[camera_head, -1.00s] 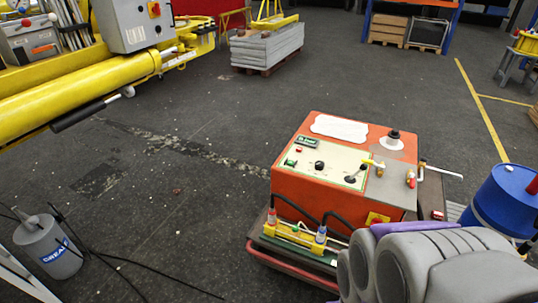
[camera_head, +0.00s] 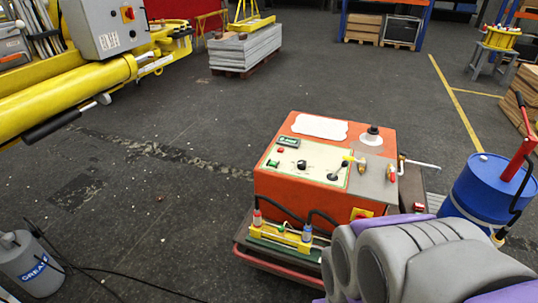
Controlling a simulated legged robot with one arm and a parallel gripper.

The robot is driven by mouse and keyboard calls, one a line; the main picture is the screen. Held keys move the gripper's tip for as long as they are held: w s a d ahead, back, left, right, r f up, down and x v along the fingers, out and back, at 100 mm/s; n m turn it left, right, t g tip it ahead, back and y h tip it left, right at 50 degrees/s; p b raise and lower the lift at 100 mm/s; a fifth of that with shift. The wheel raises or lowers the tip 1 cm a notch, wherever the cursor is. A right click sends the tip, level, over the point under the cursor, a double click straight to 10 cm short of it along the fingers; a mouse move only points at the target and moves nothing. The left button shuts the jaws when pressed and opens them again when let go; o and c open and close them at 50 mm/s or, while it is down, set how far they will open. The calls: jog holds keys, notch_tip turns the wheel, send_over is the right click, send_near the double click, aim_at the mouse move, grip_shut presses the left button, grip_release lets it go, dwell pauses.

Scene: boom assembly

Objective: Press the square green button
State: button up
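The orange control box (camera_head: 320,180) stands right of centre, with a pale panel on its sloped top. A small green button (camera_head: 272,163) sits at the panel's left edge; its exact shape is too small to tell. A small red button (camera_head: 281,150) is just behind it. The panel also has a dark green display (camera_head: 289,142), a black knob (camera_head: 301,164) and a black-knobbed lever (camera_head: 334,176). My grey and purple arm fills the lower right, in front of the box's right side. My gripper's fingers do not show.
A blue drum (camera_head: 488,190) with a red pump stands further right. A grey grease can (camera_head: 32,265) and cables lie lower left. Open floor lies behind the box.

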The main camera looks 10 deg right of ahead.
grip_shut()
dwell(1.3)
